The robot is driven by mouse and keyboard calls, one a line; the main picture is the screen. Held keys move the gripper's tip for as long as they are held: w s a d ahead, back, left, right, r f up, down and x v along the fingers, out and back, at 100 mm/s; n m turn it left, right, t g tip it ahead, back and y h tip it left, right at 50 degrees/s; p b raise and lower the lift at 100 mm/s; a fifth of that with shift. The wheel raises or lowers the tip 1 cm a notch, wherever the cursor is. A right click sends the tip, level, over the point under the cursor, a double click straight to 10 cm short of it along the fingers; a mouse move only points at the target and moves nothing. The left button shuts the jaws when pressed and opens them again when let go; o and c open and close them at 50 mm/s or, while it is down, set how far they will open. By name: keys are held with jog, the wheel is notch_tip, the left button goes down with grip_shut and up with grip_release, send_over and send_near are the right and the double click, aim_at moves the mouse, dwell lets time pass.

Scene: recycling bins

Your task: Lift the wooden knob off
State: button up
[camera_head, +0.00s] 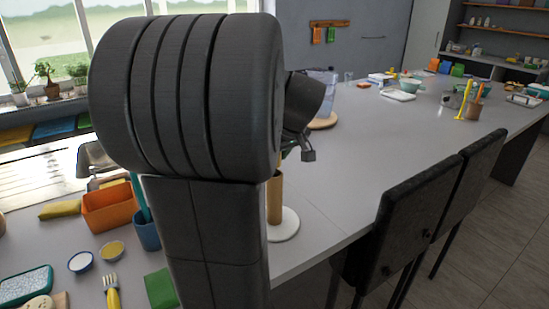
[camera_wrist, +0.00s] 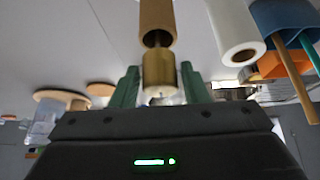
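The wooden knob (camera_wrist: 159,68) is a short tan cylinder in the wrist view, just beyond the end of a brown cardboard tube (camera_wrist: 156,18). A thin dark rod shows between tube and knob. In the head view the brown tube (camera_head: 274,200) stands upright on a round white base (camera_head: 283,226), partly behind my arm. My gripper (camera_wrist: 160,66) has its two green fingers on either side of the knob, with narrow gaps showing beside it. My gripper also shows in the head view (camera_head: 297,146), above the tube and mostly hidden by my arm.
A white roll (camera_wrist: 232,38) and a blue cup (camera_wrist: 283,14) with sticks stand near the tube. An orange box (camera_head: 108,207) and small bowls (camera_head: 81,261) lie at left. Dark chairs (camera_head: 405,220) line the right edge. The middle of the counter (camera_head: 350,150) is clear.

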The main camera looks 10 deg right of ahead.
jog(key=c, duration=0.6)
jog(key=shift+c, duration=0.2)
jog(key=shift+r, duration=0.1)
jog(key=shift+r+p, duration=1.85)
jog(key=shift+r, duration=0.45)
